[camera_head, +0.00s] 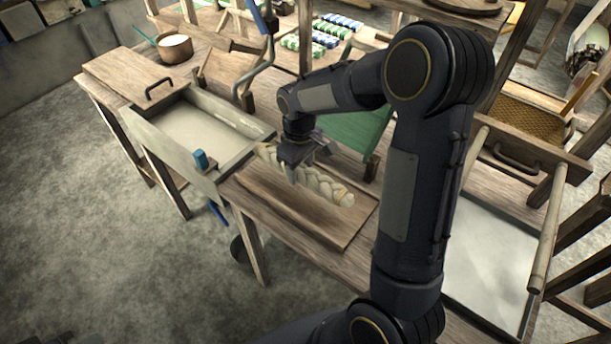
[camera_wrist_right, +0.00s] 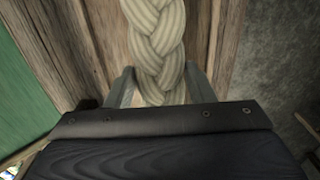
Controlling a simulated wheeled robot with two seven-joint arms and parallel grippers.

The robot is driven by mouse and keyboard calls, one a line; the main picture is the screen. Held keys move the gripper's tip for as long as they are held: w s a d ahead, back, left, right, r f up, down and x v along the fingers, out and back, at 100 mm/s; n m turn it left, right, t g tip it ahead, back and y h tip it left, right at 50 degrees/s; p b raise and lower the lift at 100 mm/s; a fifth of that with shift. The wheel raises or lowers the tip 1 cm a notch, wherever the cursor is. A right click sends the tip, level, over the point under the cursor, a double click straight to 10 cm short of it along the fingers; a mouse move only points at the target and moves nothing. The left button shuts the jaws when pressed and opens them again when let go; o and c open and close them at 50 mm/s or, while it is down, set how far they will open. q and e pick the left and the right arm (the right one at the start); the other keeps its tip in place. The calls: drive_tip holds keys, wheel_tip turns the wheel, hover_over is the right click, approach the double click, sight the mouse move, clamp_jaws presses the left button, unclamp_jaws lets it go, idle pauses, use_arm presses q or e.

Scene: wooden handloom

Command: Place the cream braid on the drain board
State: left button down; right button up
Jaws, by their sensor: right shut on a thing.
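The cream braid (camera_head: 325,188) is a thick plaited length over a wooden board (camera_head: 330,232) on the bench, right of the sink. My right gripper (camera_head: 290,172) reaches down from above and is shut on the braid, near its left end. In the right wrist view the braid (camera_wrist_right: 157,45) runs between the two fingers (camera_wrist_right: 158,88) of the gripper. I cannot tell whether the braid rests fully on the board or is slightly raised. My left gripper is not in view.
A pot (camera_head: 175,47) stands on the bench at the back left. A green panel (camera_head: 350,135) is behind the braid. A pale tray (camera_head: 490,262) lies at the right.

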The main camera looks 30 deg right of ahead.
sight(305, 178)
drive_tip(key=shift+s+d+f, duration=0.1)
drive_tip(key=shift+d+f, duration=0.6)
drive_tip(key=shift+f, duration=1.6)
drive_tip(key=shift+f, duration=0.2)
drive_tip(key=o, duration=1.3)
